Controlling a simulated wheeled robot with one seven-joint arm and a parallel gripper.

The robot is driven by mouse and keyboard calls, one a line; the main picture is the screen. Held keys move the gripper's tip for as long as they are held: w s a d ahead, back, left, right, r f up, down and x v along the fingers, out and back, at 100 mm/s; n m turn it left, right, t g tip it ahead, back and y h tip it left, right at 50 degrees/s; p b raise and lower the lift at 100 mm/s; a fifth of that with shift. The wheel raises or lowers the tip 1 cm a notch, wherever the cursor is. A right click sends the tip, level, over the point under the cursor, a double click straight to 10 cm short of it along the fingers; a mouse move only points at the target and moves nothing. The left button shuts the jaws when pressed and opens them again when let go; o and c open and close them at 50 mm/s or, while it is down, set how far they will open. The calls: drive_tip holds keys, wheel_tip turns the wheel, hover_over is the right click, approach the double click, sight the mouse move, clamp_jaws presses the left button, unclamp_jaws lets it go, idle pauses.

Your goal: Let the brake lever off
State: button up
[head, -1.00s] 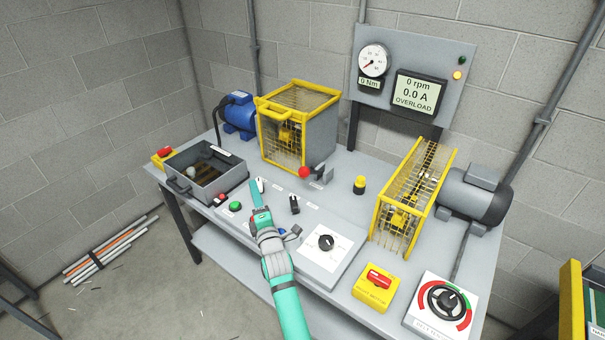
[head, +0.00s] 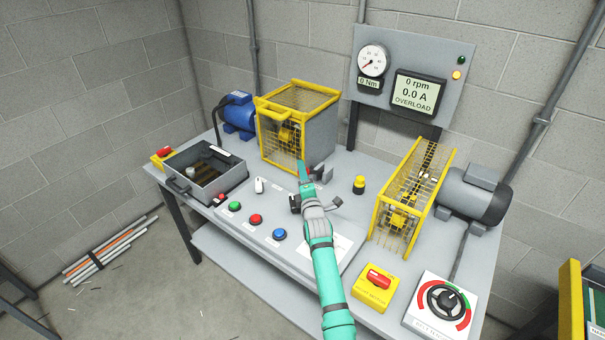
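The brake lever's dark bracket (head: 319,174) stands on the bench at the front right corner of the yellow-caged unit. Its red ball knob is hidden behind my gripper. My gripper (head: 304,168) reaches up from the bottom of the head view, and its teal fingers overlap the place of the knob. I cannot tell whether they touch or grip it. The display (head: 417,92) reads 0 rpm, 0.0 A and OVERLOAD. The dial gauge (head: 372,60) reads 0 Nm.
The yellow cage (head: 284,150) stands just behind my gripper. A yellow belt guard (head: 410,195) and grey motor (head: 472,195) are to the right. A yellow beacon (head: 359,184) stands between. Green (head: 235,206), red (head: 255,219) and blue (head: 279,234) buttons line the front left.

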drive_tip(key=shift+w+a, duration=0.15)
drive_tip(key=shift+w, duration=0.45)
